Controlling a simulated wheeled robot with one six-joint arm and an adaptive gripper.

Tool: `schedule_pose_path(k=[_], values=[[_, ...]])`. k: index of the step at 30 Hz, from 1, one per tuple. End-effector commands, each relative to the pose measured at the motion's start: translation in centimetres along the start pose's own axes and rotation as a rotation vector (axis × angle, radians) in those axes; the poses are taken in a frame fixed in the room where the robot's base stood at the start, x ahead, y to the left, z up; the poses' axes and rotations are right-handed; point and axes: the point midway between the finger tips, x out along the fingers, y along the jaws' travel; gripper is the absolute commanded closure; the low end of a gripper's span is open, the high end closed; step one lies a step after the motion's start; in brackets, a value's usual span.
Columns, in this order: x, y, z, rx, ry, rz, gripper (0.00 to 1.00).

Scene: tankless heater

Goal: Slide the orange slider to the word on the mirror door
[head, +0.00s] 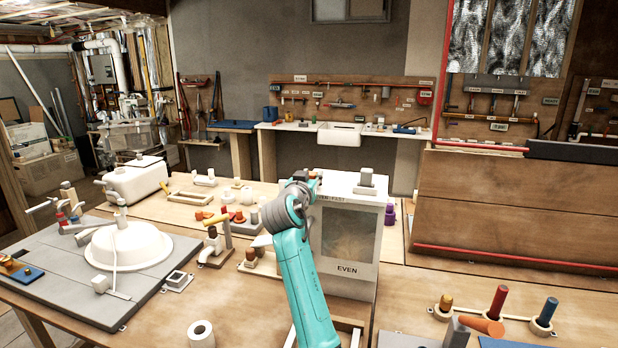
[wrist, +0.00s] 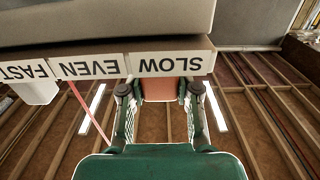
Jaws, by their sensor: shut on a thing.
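The white cabinet (head: 365,292) stands on the bench with a mirror door (head: 345,232) that bears the word EVEN. A label strip (head: 330,196) shows along its top, partly hidden by my arm. In the wrist view, upside down, the strip (wrist: 110,66) reads FAST, EVEN and SLOW. The orange slider (wrist: 160,90) is beside the SLOW label. My gripper (wrist: 160,92) has one finger on each side of the slider and is shut on it. In the head view my arm hides the slider and the fingertips.
Several taps and fittings (head: 215,240) lie on the bench to the left. A round white basin (head: 128,248) is at the far left. Colored pegs (head: 497,302) stand at the right front.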

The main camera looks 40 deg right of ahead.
Motion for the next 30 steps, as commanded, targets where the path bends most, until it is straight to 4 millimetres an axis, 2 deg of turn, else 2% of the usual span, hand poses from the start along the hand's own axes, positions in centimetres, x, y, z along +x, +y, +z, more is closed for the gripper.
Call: schedule_pose_path(k=[1, 6, 14, 15, 18, 26, 30], values=[[0.1, 1.1, 0.1, 0.000, -0.001, 0.006, 1.00], [0.1, 3.7, 0.1, 0.000, -0.001, 0.005, 1.00], [0.0, 3.8, 0.1, -0.001, -0.001, 0.003, 1.00], [0.0, 3.8, 0.1, -0.001, -0.001, 0.002, 0.64], [0.0, 3.8, 0.1, -0.001, -0.001, 0.002, 0.42], [0.0, 3.8, 0.0, -0.001, 0.000, 0.002, 0.42], [-0.6, 3.7, 0.1, -0.001, 0.000, 0.001, 0.42]])
